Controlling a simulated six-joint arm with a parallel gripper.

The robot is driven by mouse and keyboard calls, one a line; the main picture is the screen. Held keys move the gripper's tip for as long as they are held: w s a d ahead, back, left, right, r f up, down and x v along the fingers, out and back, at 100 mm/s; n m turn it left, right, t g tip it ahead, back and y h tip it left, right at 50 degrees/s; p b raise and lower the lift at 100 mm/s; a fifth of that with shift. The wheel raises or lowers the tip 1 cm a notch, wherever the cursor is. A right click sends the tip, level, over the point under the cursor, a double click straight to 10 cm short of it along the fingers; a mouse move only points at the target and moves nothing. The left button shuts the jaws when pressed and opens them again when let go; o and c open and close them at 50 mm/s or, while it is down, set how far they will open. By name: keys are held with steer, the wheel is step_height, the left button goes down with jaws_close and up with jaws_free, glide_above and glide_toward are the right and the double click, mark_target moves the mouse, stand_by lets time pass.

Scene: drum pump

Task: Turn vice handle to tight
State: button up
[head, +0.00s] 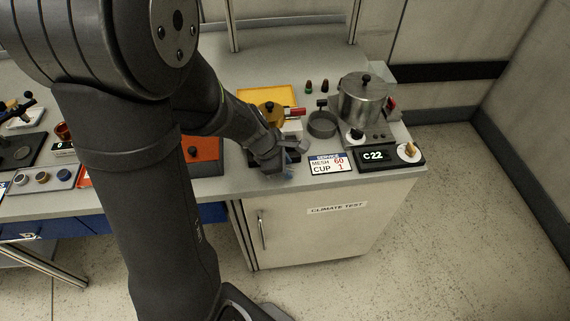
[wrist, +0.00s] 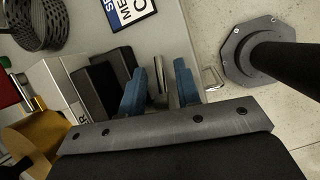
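My gripper (head: 284,166) is at the front edge of the bench, left of the MESH/CUP sign. In the wrist view its two blue fingers (wrist: 160,88) stand apart. A narrow grey metal piece (wrist: 158,74) shows in the gap between them; I cannot tell whether it is the vice handle or whether the fingers touch it. Dark blocks (wrist: 98,82) beside the left finger may be part of the vice. The vice itself is not clearly seen; in the head view my arm and gripper cover most of that spot.
The MESH/CUP sign (head: 330,164), a round mesh cup (head: 322,124), a steel pot (head: 362,98) and the C22 display box (head: 378,156) stand to the right. A yellow tray (head: 285,95) is behind. An orange panel (head: 205,152) lies left. Open floor lies beyond the bench front.

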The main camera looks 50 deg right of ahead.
jaws_close()
steer(key=shift+f+t+y, duration=0.15)
steer(key=shift+t+y, duration=0.25)
stand_by(0.4)
jaws_free()
steer(key=v, duration=1.7)
steer(key=shift+r, duration=0.25)
